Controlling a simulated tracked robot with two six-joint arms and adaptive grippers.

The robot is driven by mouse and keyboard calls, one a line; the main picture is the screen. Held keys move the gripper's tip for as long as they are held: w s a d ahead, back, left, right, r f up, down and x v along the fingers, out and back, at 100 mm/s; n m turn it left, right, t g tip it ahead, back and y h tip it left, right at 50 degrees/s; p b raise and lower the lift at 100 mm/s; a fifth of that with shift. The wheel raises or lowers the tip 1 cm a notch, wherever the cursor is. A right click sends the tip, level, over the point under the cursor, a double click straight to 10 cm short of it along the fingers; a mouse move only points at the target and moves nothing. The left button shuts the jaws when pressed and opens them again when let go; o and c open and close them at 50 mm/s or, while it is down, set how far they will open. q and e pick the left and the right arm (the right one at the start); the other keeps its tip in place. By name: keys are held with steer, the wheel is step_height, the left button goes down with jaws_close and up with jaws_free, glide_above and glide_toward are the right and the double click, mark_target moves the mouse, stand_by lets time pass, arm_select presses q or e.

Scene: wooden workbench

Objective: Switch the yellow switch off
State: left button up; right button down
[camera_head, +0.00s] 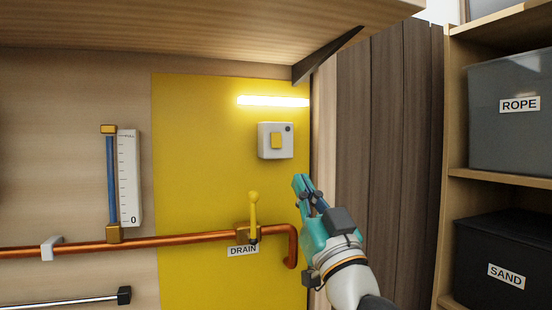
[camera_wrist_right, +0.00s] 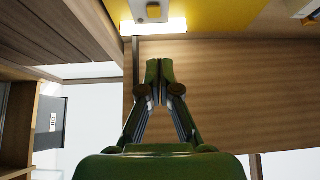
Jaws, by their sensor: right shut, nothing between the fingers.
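The yellow switch (camera_head: 275,141) is a small rocker on a light grey box (camera_head: 263,150) mounted on the yellow panel. A lit strip lamp (camera_head: 272,101) glows just above it. The switch also shows at the top edge of the right wrist view (camera_wrist_right: 154,11). My right gripper (camera_head: 298,182) is shut and empty, below and slightly right of the switch box, apart from it in the picture. Its closed fingertips (camera_wrist_right: 159,66) show in the right wrist view. My left gripper is not in view.
A copper pipe (camera_head: 190,238) with a yellow lever (camera_head: 253,215) above a DRAIN label runs below the switch. A gauge (camera_head: 129,178) stands left. A wooden shelf (camera_head: 180,25) overhangs the panel. Dark boards (camera_head: 375,150) and shelves with a ROPE bin (camera_head: 507,125) and SAND bin (camera_head: 500,245) are right.

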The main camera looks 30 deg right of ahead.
mark_target(277, 144)
steer(key=shift+s+d, duration=0.2)
steer(key=shift+d, duration=0.1)
steer(key=p+x, duration=0.1)
steer(key=x, duration=0.3)
steer(key=f+p+x, duration=0.1)
steer(key=p+x, duration=0.1)
steer(key=x, duration=0.2)
steer(key=w+p+x, duration=0.1)
steer(key=p+x, duration=0.1)
steer(key=x, duration=0.2)
steer(key=shift+d+f, duration=0.1)
steer(key=shift+f, duration=0.2)
steer(key=shift+w+d+f+p, duration=0.15)
steer(key=shift+w+p, duration=0.15)
steer(key=shift+w, duration=0.25)
steer(key=shift+f, duration=0.1)
